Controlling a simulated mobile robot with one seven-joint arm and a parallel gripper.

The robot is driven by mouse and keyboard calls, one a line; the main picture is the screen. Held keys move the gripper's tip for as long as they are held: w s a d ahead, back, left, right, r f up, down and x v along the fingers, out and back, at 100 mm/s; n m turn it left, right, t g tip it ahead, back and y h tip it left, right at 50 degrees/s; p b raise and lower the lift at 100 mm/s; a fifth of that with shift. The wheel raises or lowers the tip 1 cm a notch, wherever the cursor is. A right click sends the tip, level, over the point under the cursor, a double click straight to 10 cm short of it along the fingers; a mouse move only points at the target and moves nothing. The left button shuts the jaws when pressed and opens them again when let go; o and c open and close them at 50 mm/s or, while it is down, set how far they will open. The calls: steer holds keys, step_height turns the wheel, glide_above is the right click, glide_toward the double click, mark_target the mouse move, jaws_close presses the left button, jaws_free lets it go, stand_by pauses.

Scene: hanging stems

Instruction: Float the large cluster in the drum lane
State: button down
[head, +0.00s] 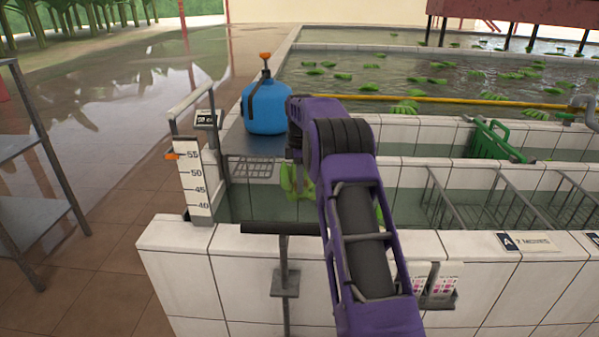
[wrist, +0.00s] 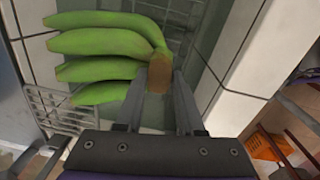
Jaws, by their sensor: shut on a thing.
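My gripper (wrist: 160,88) is shut on the brown crown of a green banana cluster (wrist: 98,48) in the wrist view. The cluster has several fingers pointing left. In the head view the cluster (head: 297,182) hangs below the purple arm's end, over the near tank's water, partly hidden by my arm. I cannot tell whether it touches the water. A blue drum (head: 265,107) with an orange cap stands just behind, to the left. Which water channel is the drum lane is not clear from these views.
A wire basket (head: 250,167) hangs near the tank's left end, beside a depth gauge (head: 193,178). Metal racks (head: 500,205) stand in the water at right, by a sign (head: 540,243). A green gate (head: 495,141) and yellow pipe (head: 450,100) lie farther back. Floating clusters (head: 415,105) fill the rear pool.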

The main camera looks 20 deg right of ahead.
steer(key=shift+w+f, duration=0.1)
steer(key=shift+f, duration=1.9)
step_height(320, 180, down, 13)
steer(key=b, duration=0.4)
steer(key=shift+r+b, duration=0.15)
steer(key=shift+b, duration=0.25)
steer(key=shift+f+b, duration=0.6)
steer(key=shift+f, duration=0.4)
